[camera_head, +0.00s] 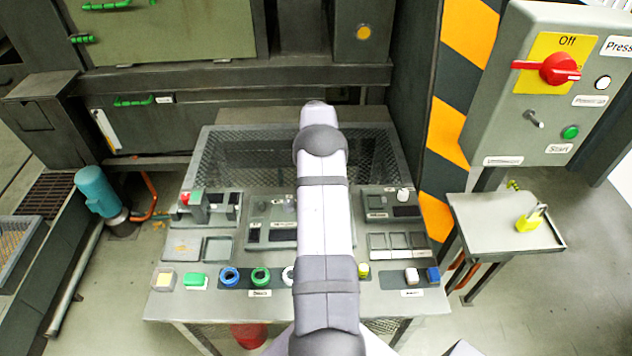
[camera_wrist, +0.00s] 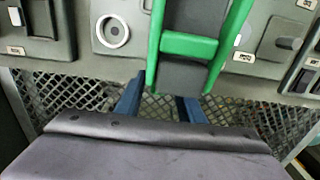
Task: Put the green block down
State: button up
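A small green block (camera_head: 195,281) lies on a pale pad at the front left of the table in the head view. In the wrist view a green frame (camera_wrist: 188,44), with two long sides and a crossbar, stands on the grey panel ahead of the fingers. I cannot tell whether it is tied to the green block. My gripper (camera_wrist: 160,108) shows two blue fingers standing apart, with dark mesh visible between them and no block seen there. In the head view my arm hides the gripper and the middle of the table.
A control box (camera_head: 504,105) and a side table with a yellow padlock (camera_head: 529,220) stand at right.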

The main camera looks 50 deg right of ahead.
dwell(0.3)
notch_tip(320, 180, up, 12)
jog(key=b, duration=0.2)
jog(key=shift+r, duration=0.2)
dwell(0.4)
